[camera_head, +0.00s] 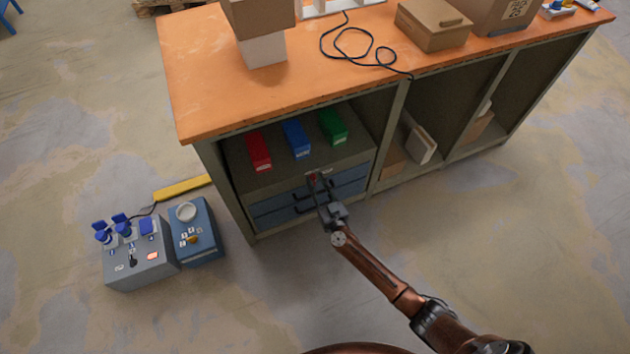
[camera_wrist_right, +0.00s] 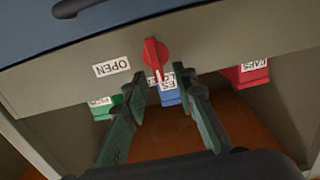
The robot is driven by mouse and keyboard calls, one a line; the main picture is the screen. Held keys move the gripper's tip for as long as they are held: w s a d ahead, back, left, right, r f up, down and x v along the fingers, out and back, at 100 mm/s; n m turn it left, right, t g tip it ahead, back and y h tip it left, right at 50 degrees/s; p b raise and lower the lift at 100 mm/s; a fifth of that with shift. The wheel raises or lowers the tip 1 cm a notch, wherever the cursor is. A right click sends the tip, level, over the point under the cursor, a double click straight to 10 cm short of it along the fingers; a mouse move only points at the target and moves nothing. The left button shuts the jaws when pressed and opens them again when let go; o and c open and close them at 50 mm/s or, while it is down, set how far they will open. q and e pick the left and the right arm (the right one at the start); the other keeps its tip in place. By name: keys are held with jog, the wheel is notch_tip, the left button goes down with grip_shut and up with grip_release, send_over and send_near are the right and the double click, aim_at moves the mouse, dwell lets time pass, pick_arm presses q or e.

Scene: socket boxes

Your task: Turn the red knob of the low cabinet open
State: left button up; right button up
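The low cabinet (camera_head: 285,184) is the pale panel and blue drawers under the orange bench top. Its red knob (camera_wrist_right: 155,56) shows clearly in the right wrist view, with its white-marked end pointing down the picture. An "OPEN" label (camera_wrist_right: 112,66) is left of it there. In the head view the knob is small and partly covered by my gripper. My right gripper (camera_wrist_right: 163,84) is open, its two dark green-grey fingers apart and empty, with the tips just short of the knob's lower end. It also shows in the head view (camera_head: 317,184). My left gripper is not in view.
Red (camera_head: 259,151), blue (camera_head: 296,138) and green (camera_head: 333,126) boxes stand on the shelf above the knob. Blue drawers with dark handles (camera_head: 305,207) lie just below it. Grey (camera_head: 140,262) and blue (camera_head: 193,240) socket boxes stand on the floor at left. The floor before the cabinet is clear.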

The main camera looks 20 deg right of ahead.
jog(key=shift+w, duration=0.15)
grip_shut()
dwell(0.4)
